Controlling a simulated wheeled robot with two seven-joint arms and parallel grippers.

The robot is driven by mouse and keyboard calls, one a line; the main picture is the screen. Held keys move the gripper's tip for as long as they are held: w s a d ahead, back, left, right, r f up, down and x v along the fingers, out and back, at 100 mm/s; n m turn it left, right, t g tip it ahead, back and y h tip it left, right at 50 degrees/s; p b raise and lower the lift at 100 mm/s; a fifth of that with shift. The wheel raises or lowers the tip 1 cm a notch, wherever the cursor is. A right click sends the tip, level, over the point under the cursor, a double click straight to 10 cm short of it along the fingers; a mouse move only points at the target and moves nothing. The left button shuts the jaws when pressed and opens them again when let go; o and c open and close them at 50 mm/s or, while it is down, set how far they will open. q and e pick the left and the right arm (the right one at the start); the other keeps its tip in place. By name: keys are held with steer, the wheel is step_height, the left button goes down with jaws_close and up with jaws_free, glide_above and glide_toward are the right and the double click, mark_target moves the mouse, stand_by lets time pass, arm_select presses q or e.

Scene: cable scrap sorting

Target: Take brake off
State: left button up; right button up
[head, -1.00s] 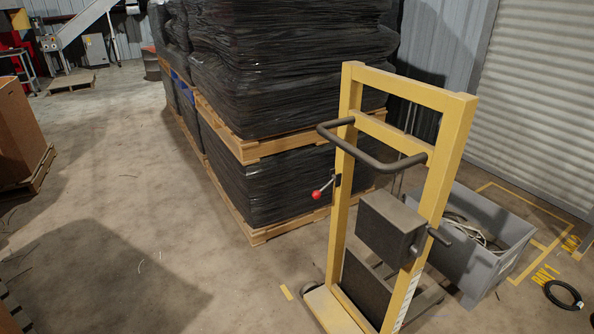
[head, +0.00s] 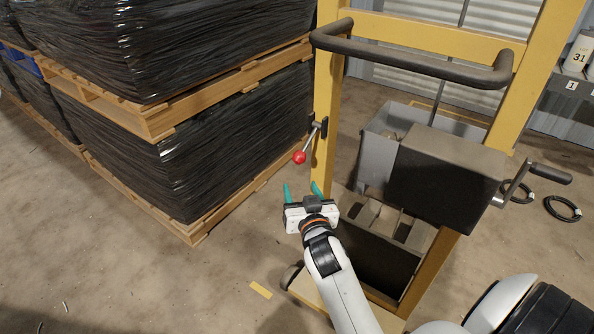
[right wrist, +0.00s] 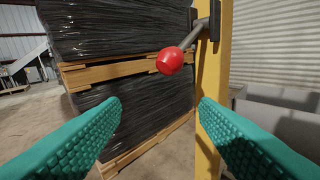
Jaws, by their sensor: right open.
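The brake lever with a red ball knob (head: 299,157) sits on the left post of the yellow lift truck (head: 326,110). Its rod slants down and left from a dark bracket on the post. My right gripper (head: 302,190) is open and empty, just below the knob in the head view, its teal fingers pointing up toward it. In the right wrist view the red knob (right wrist: 170,60) shows ahead and above the space between the two open fingers (right wrist: 158,125), apart from both. My left gripper is not in view.
The truck's dark push handle (head: 410,62) spans above the lever. A dark box (head: 445,185) with a crank (head: 535,177) is on its right. Black-wrapped pallet loads (head: 190,160) stand close at left. A grey bin (head: 375,145) stands behind the truck.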

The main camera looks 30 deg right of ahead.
mark_target(301, 162)
steer(key=shift+m+h, duration=0.3)
steer(key=shift+h, duration=0.2)
steer(key=w+d+r, duration=0.1)
steer(key=w, duration=0.2)
steer(key=w+d+r+b, duration=0.1)
steer(key=w+d, duration=0.1)
steer(key=w, duration=0.1)
steer(key=w+d+r, duration=0.1)
steer(key=w+d, duration=0.1)
steer(key=w, duration=0.1)
steer(key=shift+w+d, duration=0.1)
steer(key=shift+w, duration=0.1)
steer(key=shift+w+d+b, duration=0.2)
steer(key=shift+w+b, duration=0.1)
steer(key=shift+w, duration=0.1)
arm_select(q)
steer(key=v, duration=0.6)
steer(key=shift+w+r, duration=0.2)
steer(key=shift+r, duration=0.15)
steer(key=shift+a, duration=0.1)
arm_select(e)
jaws_close()
